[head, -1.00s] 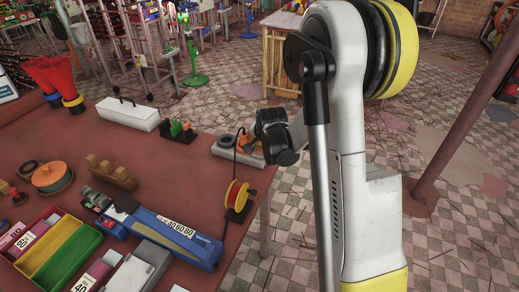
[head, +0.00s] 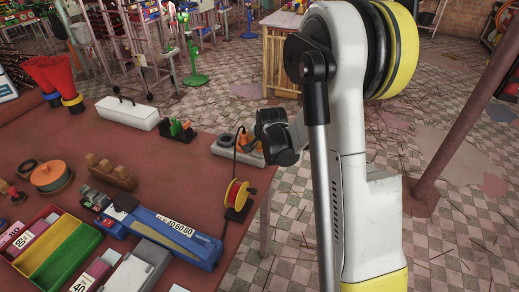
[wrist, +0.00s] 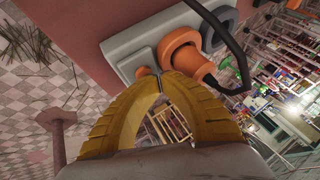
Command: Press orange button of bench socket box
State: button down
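The bench socket box (wrist: 122,46) is a pale grey block at the top of the wrist view, with an orange plug (wrist: 180,58) and a grey round socket or plug beside it. Its small orange button (wrist: 142,72) shows just left of my fingertips. My gripper (wrist: 161,80) has yellow ribbed fingers whose tips meet, with nothing seen between them. The tips are very close to the button; I cannot tell whether they touch it. In the head view the box (head: 224,149) lies at the table's right edge, its right end hidden by my arm.
A black cable (wrist: 236,62) runs from the box area. A red-yellow spool (head: 237,194) stands near the table edge, with a blue device (head: 170,235) to its left. A white case (head: 127,113) and a green-orange item (head: 178,130) stand behind. Tiled floor lies to the right.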

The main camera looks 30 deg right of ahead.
jog(key=shift+f, duration=0.1)
dwell(0.3)
jog(key=shift+r, duration=0.4)
notch_tip(320, 180, up, 6)
jog(key=p, duration=0.4)
